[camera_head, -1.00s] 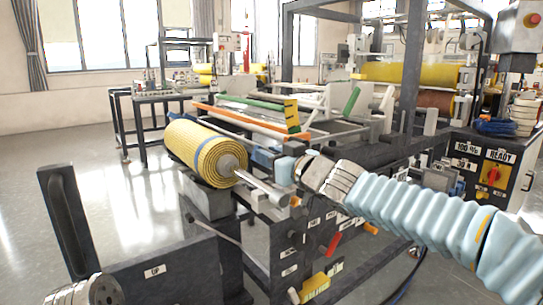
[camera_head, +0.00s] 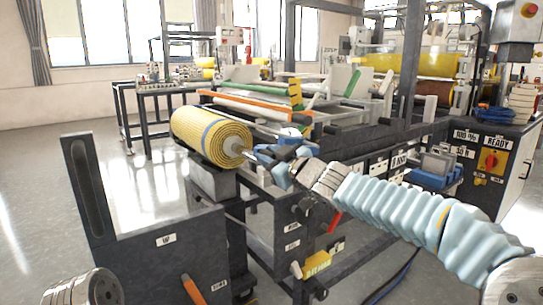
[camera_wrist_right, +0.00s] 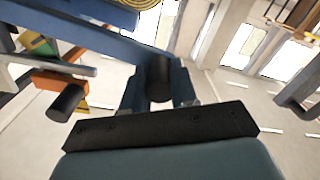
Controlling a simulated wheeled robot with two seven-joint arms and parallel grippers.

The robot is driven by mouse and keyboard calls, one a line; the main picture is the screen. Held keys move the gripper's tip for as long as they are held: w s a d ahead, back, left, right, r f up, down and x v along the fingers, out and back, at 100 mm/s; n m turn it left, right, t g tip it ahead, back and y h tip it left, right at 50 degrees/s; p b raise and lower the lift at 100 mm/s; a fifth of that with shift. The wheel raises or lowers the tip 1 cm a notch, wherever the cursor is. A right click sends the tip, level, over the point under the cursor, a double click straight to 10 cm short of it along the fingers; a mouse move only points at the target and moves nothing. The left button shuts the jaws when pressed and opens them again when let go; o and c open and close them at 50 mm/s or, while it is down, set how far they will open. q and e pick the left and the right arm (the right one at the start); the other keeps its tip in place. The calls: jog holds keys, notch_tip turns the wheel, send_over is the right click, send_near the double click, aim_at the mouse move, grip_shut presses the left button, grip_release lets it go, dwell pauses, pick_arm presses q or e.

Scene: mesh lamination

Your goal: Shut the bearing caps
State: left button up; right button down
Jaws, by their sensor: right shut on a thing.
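My right gripper (camera_head: 281,160) is at the near end of the roll's shaft. In the right wrist view its fingers (camera_wrist_right: 160,92) are shut around a dark cylindrical knob (camera_wrist_right: 158,76) beside a long blue bar (camera_wrist_right: 110,38). I cannot tell whether this bar is a bearing cap. A second dark knob (camera_wrist_right: 66,102) stands to the left, apart from the fingers. My left gripper is out of view.
The dark machine frame with labels and a red lever (camera_head: 335,222) stands below my right arm. A dark panel with a tall handle (camera_head: 88,190) is at the left front. The control box (camera_head: 490,160) is at right. Open floor lies at far left.

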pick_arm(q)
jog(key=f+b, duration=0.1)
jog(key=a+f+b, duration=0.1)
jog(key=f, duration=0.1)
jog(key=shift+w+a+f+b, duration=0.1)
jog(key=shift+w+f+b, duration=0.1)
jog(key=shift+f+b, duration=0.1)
pick_arm(e)
notch_tip(320, 180, down, 4)
jog(key=shift+d+r+n, duration=0.1)
jog(key=shift+n, duration=0.9)
jog(key=shift+w+f, duration=0.1)
jog(key=shift+f, duration=0.1)
jog(key=c, duration=1)
grip_release()
jog(key=shift+d+f, duration=0.1)
jog(key=shift+o, duration=0.6)
jog(key=shift+r, duration=0.25)
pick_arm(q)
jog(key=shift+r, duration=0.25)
pick_arm(e)
jog(key=v, duration=1.3)
jog(key=shift+s, duration=0.4)
